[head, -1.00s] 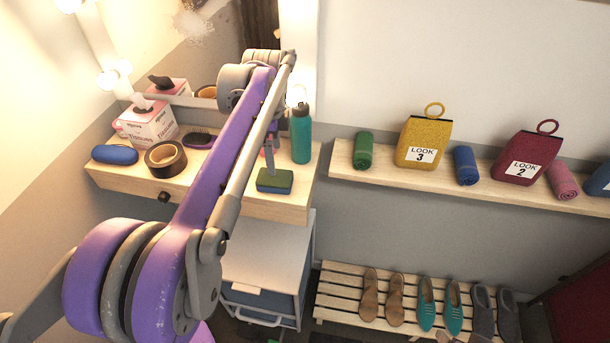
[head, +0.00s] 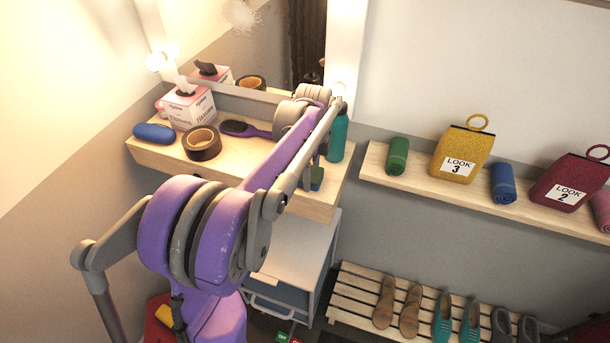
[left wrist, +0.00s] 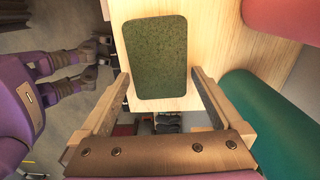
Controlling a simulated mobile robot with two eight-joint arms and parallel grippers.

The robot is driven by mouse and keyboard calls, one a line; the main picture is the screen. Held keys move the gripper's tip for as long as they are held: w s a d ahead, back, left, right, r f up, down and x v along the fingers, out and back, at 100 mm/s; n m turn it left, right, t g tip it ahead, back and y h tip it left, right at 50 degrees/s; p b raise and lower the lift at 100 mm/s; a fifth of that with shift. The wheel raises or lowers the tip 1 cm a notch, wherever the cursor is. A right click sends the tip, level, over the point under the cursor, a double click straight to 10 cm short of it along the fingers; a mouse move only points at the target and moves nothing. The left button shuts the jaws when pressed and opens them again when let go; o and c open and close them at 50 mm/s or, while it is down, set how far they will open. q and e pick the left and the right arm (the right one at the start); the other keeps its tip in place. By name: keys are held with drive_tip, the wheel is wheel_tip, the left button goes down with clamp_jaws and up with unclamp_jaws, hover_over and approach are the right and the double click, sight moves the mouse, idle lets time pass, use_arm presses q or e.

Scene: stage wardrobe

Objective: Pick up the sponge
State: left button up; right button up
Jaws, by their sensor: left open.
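The sponge (head: 317,178) lies near the front right of the wooden dressing shelf (head: 290,198). In the head view, my left forearm hides much of it. In the left wrist view, the sponge (left wrist: 157,58) shows its dark green, rounded rectangular face. My left gripper (left wrist: 161,75) is open, one finger on each side of the sponge's near end, with gaps showing at both sides. I cannot tell its height above the sponge. My right gripper is not in view.
A teal bottle (head: 338,137) stands close by, and a teal cylinder (left wrist: 265,125) shows beside my finger in the wrist view. A hairbrush (head: 240,128), tape roll (head: 201,144), blue case (head: 154,134) and tissue box (head: 188,107) are on the shelf. A white cabinet (head: 300,245) stands below.

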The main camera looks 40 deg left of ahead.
sight(312, 174)
use_arm(q)
drive_tip(key=shift+f, duration=0.4)
drive_tip(key=shift+c, duration=0.3)
drive_tip(key=c, duration=1.1)
wheel_tip(312, 174, up, 10)
drive_tip(key=o, duration=0.7)
drive_tip(key=c, duration=0.6)
drive_tip(key=shift+s, duration=0.1)
